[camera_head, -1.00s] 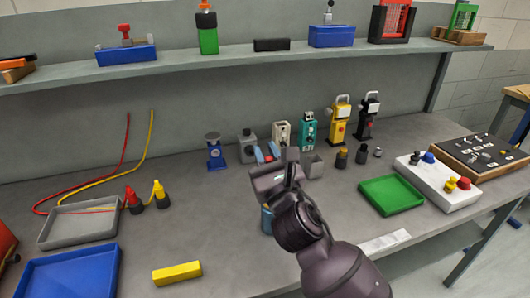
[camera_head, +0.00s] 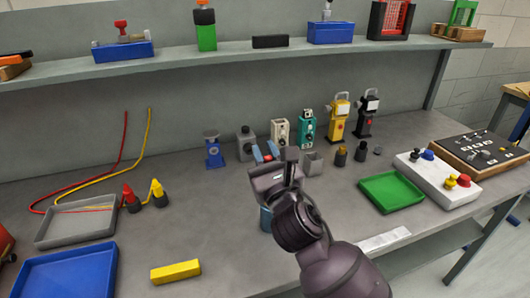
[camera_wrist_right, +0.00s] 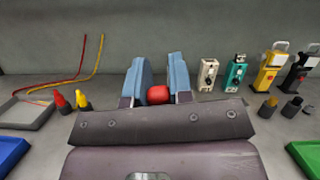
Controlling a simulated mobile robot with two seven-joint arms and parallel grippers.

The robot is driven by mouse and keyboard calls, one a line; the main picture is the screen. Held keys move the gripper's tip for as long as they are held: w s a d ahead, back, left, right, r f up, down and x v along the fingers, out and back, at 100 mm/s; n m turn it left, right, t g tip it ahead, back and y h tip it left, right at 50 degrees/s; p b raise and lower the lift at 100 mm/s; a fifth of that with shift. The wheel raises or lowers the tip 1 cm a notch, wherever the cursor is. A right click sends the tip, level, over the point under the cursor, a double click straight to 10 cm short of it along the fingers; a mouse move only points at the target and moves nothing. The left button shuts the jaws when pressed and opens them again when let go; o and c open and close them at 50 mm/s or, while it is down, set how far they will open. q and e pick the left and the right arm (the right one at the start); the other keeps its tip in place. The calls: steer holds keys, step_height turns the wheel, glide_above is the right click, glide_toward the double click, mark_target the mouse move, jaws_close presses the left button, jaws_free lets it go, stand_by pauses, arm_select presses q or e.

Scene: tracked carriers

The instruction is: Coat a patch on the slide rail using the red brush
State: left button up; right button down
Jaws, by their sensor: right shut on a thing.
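My right gripper (camera_head: 266,152) is raised over the middle of the bench, its blue fingers pointing toward the back wall. In the right wrist view the gripper (camera_wrist_right: 159,65) is shut on a rounded red thing (camera_wrist_right: 157,95), which sits low between the fingers. It looks like part of the red brush, but the rest is hidden. In the head view only a small red bit (camera_head: 268,157) shows between the fingers. I cannot pick out the slide rail for sure. My left gripper is not in view.
Red (camera_head: 131,198) and yellow (camera_head: 158,193) bottles stand by a grey tray (camera_head: 70,242). A blue tray (camera_head: 110,262) and yellow block (camera_head: 176,271) are at front left. A blue container (camera_head: 265,220) stands beside my wrist. A green tray (camera_head: 392,192) lies right; several devices line the back.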

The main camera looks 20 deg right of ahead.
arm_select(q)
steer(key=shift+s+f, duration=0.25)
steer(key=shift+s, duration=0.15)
arm_select(e)
steer(key=shift+f, duration=0.25)
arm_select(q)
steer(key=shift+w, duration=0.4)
arm_select(e)
steer(key=shift+f, duration=0.3)
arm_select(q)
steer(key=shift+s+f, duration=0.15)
arm_select(e)
step_height(320, 180, up, 3)
steer(key=shift+f+p, duration=0.2)
steer(key=shift+p, duration=0.8)
steer(key=shift+r+p, duration=0.75)
steer(key=shift+p, duration=0.05)
steer(key=shift+r+p, duration=1.5)
steer(key=shift+p, duration=0.2)
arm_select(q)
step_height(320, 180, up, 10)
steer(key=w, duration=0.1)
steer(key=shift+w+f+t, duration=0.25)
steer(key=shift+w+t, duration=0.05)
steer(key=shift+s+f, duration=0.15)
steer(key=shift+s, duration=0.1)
